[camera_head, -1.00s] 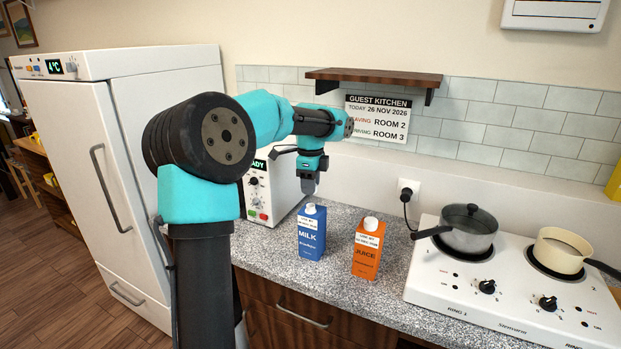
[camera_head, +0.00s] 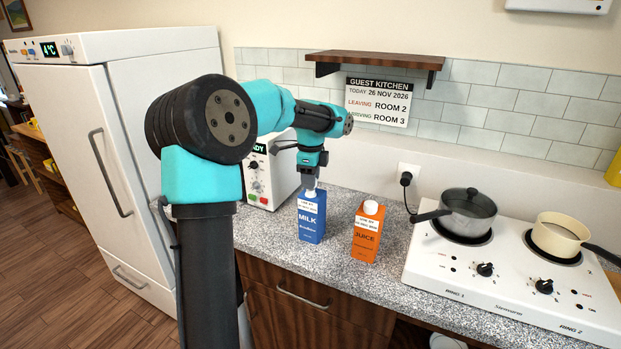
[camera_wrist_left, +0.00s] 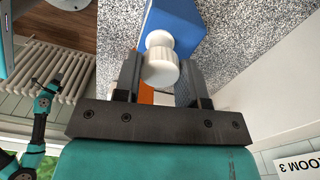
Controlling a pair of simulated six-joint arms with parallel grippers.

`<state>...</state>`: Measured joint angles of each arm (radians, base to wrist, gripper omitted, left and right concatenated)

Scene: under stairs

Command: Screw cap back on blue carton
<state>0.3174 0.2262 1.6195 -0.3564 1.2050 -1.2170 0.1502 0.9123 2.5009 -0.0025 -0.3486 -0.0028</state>
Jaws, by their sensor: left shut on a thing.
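The blue milk carton (camera_head: 311,220) stands upright on the counter, left of the orange juice carton (camera_head: 367,232). My left gripper (camera_head: 310,184) points down at the top of the blue carton. In the left wrist view its fingers (camera_wrist_left: 160,85) are shut on a white ridged cap (camera_wrist_left: 161,70). A rounder white part (camera_wrist_left: 158,39) shows directly beyond the cap, against the blue carton (camera_wrist_left: 178,18). The two white parts overlap in the picture, so I cannot tell whether the cap sits on the carton. My right gripper is not seen.
The juice carton stands close on the right. A white appliance (camera_head: 268,178) is just behind and left. A hob (camera_head: 500,275) with a lidded grey pan (camera_head: 468,212) and a cream pan (camera_head: 560,236) lies further right. A wooden shelf (camera_head: 375,60) hangs above.

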